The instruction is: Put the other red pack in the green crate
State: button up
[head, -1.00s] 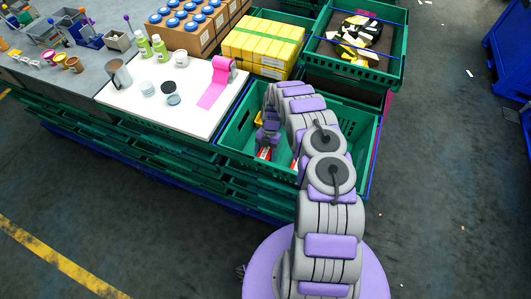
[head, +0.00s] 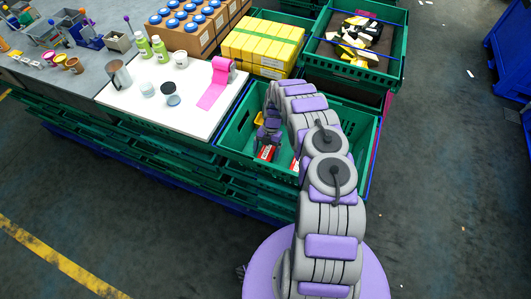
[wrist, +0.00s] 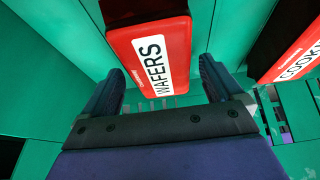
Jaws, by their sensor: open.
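The green crate (head: 340,172) in front of my base holds two red packs. The red wafers pack (head: 266,153) is just below my gripper (head: 270,135), inside the crate. In the wrist view the wafers pack (wrist: 150,55) lies between and beyond my open fingers (wrist: 160,78), with gaps at both sides; I cannot tell whether it rests on the floor. The second red pack, lettered "COOKI" (wrist: 292,58), is to the right, cut off by the frame. In the head view a bit of it (head: 294,164) shows beside my arm, which hides much of the crate.
A yellow item (head: 259,118) is at the crate's left inside. A white board (head: 135,104) with bottles, jars and pink tape stands left. Yellow boxes (head: 262,45) are behind. Another green crate (head: 385,75) with black, yellow and white pieces is at the back right.

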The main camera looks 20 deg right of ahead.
jog(key=p+v, duration=0.1)
jog(key=v, duration=1)
jog(key=s+r+m+h, duration=0.15)
jog(key=r+m, duration=0.25)
jog(key=r, duration=0.4)
jog(key=s+r+m+h, duration=0.1)
jog(key=s+r+m, duration=0.15)
jog(key=r, duration=0.65)
jog(key=s+a+r+m, duration=0.3)
jog(key=s+r+m, duration=0.25)
jog(key=r, duration=0.25)
jog(key=s+a+r+m, duration=0.4)
jog(key=s+r, duration=0.3)
jog(key=s+a+r+m, duration=0.1)
jog(key=s+a+m, duration=0.1)
jog(key=s, duration=0.6)
jog(key=s+a+r+m+t, duration=0.1)
jog(key=s+a+r+m, duration=0.1)
jog(key=s+m, duration=0.3)
jog(key=s+a+r+m, duration=0.2)
jog(key=s+a+m, duration=0.1)
jog(key=s, duration=0.9)
jog(key=shift+s+a+r+m+h, duration=0.25)
jog(key=shift+s+m+h, duration=0.15)
jog(key=shift+m, duration=0.1)
jog(key=shift+f, duration=0.1)
